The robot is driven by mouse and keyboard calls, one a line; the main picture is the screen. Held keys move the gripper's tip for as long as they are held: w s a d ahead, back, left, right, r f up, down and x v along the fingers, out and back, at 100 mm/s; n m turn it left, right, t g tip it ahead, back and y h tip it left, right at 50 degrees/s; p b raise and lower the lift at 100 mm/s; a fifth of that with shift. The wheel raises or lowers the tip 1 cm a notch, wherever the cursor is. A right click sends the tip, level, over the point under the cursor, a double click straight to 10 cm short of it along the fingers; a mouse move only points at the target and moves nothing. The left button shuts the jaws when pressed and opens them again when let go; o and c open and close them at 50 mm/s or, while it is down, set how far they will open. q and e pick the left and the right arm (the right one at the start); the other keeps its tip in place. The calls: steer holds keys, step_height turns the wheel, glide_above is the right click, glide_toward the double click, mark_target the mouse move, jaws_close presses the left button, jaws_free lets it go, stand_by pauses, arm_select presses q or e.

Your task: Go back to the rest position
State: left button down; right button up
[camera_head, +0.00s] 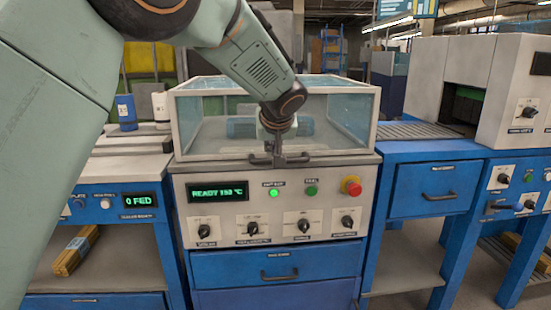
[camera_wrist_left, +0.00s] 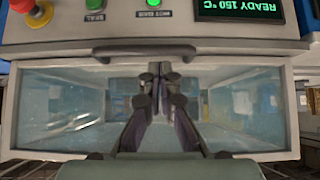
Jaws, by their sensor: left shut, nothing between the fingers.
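My left arm comes in from the left and reaches over the clear-walled cover (camera_head: 345,127) of the middle machine. My left gripper (camera_head: 279,158) is at the cover's front edge, close to the dark bar handle there. In the left wrist view the gripper (camera_wrist_left: 160,78) has its fingers shut with nothing between them, just by the handle (camera_wrist_left: 144,50). I cannot tell whether the fingers touch the handle. The cover looks closed. My right gripper is not in view.
Below the cover, the machine panel has a green display (camera_head: 219,193) reading READY 150 °C, knobs and a red button (camera_head: 351,186). A blue cup (camera_head: 125,112) and a white container (camera_head: 160,106) stand at the left. Another machine (camera_head: 513,95) stands at the right.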

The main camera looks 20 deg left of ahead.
arm_select(q)
steer(key=s+d, duration=0.1)
steer(key=s, duration=0.2)
steer(key=s+d+f, duration=0.1)
steer(key=s, duration=0.1)
steer(key=shift+d+f, duration=0.1)
steer(key=shift+d, duration=0.2)
steer(key=shift+d, duration=0.1)
